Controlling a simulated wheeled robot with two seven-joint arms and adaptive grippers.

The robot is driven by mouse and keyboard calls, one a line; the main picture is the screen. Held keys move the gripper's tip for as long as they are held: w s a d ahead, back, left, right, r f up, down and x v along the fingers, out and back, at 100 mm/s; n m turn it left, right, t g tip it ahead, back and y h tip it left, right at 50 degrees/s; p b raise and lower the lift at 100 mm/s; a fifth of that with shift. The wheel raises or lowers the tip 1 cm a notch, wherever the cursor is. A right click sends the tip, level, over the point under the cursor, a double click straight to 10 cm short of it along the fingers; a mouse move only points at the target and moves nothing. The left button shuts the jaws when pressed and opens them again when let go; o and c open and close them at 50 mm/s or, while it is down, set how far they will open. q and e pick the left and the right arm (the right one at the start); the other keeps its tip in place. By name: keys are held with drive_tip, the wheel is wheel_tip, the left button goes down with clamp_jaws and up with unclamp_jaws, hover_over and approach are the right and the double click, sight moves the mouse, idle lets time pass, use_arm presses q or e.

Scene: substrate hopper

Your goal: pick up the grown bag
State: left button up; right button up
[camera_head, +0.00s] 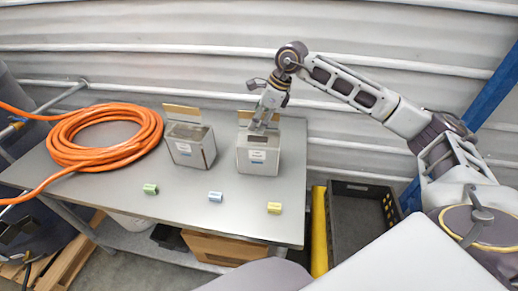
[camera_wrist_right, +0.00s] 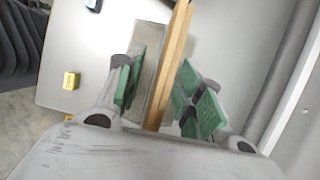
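I cannot tell from looks which is the grown bag. My right gripper (camera_head: 261,125) points down at the top of the right one. In the right wrist view my right gripper (camera_wrist_right: 160,92) has its green pads on either side of the wooden strip (camera_wrist_right: 172,60) and a grey panel, and looks open, with a gap at the right pad. Any contact is unclear. My left gripper is not in view.
The grey table (camera_head: 120,195) carries a coiled orange hose (camera_head: 102,160) at left and green (camera_head: 150,189), blue (camera_head: 215,197) and yellow (camera_head: 274,208) blocks along the front. A dark crate (camera_head: 362,190) stands right of the table. A corrugated wall is behind.

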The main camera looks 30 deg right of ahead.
clamp_jaws()
drive_tip(key=shift+r, duration=0.15)
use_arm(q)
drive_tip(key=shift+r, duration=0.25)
use_arm(e)
drive_tip(key=shift+w+r, duration=0.1)
drive_tip(key=shift+r, duration=0.05)
drive_tip(key=shift+r+p, duration=0.1)
drive_tip(key=shift+p, duration=0.25)
wheel_tip(320, 180, up, 8)
drive_tip(key=shift+r+b, duration=0.1)
drive_tip(key=shift+b, duration=0.35)
drive_tip(key=shift+r, duration=0.85)
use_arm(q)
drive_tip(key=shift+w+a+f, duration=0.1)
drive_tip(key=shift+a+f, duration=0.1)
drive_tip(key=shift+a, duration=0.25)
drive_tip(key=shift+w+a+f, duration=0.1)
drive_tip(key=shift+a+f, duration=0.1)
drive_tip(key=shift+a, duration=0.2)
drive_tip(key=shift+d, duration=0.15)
